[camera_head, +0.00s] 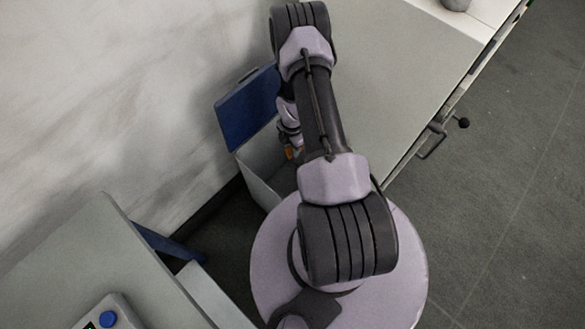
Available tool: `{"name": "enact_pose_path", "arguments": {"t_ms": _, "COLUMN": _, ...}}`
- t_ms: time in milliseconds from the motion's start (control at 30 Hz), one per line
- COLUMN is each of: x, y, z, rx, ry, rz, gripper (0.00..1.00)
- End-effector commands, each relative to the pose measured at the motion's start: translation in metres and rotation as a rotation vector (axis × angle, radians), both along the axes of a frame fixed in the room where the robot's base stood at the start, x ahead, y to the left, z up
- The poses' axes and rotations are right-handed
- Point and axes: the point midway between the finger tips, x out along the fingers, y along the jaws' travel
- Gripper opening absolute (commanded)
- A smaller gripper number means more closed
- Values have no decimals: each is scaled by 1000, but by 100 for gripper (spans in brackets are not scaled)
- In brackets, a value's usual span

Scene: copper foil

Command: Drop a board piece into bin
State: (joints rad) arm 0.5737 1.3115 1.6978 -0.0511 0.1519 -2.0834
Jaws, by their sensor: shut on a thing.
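The bin (257,183) is a light grey box on the floor between the two worktops, with its blue lid (247,108) standing open against the wall side. My gripper (292,146) hangs over the bin's opening, partly hidden behind my own arm. It is shut on a small orange-copper piece (288,152), which looks like the board piece. Only a bit of the piece shows. Its height above the bin's rim and the bin's inside are hard to tell.
A grey worktop (400,60) lies right of the bin, with a handle (432,140) on its front edge. The wall is close on the left. Open floor (510,200) lies to the right.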

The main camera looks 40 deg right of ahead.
Motion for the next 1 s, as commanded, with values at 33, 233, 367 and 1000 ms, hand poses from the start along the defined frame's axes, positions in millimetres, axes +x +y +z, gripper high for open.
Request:
{"name": "enact_pose_path", "arguments": {"t_ms": 33, "x": 0, "y": 0, "z": 1, "rx": 0, "ry": 0, "rz": 0, "gripper": 0}}
{"name": "enact_pose_path", "arguments": {"t_ms": 233, "x": 0, "y": 0, "z": 1, "rx": 0, "ry": 0, "rz": 0, "gripper": 58}}
{"name": "enact_pose_path", "arguments": {"t_ms": 367, "x": 0, "y": 0, "z": 1, "rx": 0, "ry": 0, "rz": 0, "gripper": 58}}
{"name": "enact_pose_path", "arguments": {"t_ms": 1000, "x": 0, "y": 0, "z": 151, "rx": -1, "ry": -1, "rz": 0, "gripper": 58}}
